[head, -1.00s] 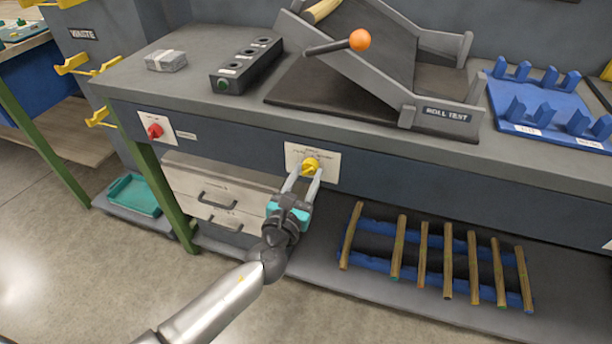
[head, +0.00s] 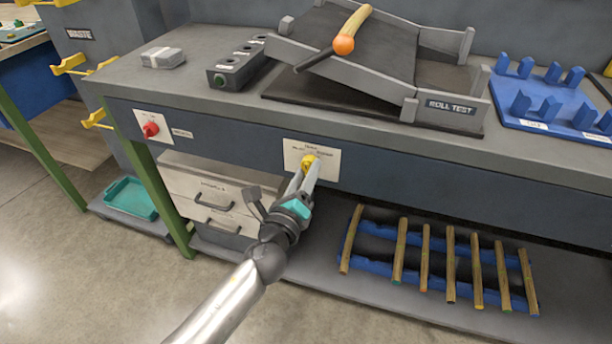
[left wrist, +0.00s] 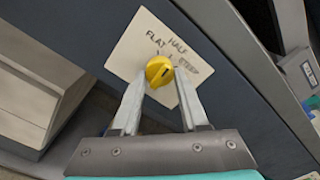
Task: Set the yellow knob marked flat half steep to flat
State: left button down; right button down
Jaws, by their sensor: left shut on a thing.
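The yellow knob (head: 307,161) sits on a white plate (head: 328,166) on the bench's front face. In the left wrist view the knob (left wrist: 159,69) shows a small dark mark on its face. The words FLAT and HALF read clearly on the plate (left wrist: 140,45) above it; a third word to the right is hard to read. I cannot tell for sure which word the knob points to. My left gripper (head: 309,171) is shut on the knob, one finger on each side, and is rolled over relative to the plate. My right gripper is not in view.
A red knob (head: 150,130) is at the left. Drawers (head: 210,190) and a rack of spindles (head: 425,265) lie below the bench top.

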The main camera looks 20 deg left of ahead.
pick_arm(q)
jog(key=n, duration=0.7)
jog(key=shift+n, duration=0.4)
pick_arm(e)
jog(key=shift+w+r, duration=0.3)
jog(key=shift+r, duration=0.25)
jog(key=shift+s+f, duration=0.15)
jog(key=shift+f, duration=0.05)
pick_arm(q)
jog(key=c, duration=0.8)
grip_release()
jog(key=o, duration=0.4)
jog(key=shift+r, duration=0.1)
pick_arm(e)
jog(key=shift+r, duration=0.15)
pick_arm(q)
jog(key=shift+s, duration=0.1)
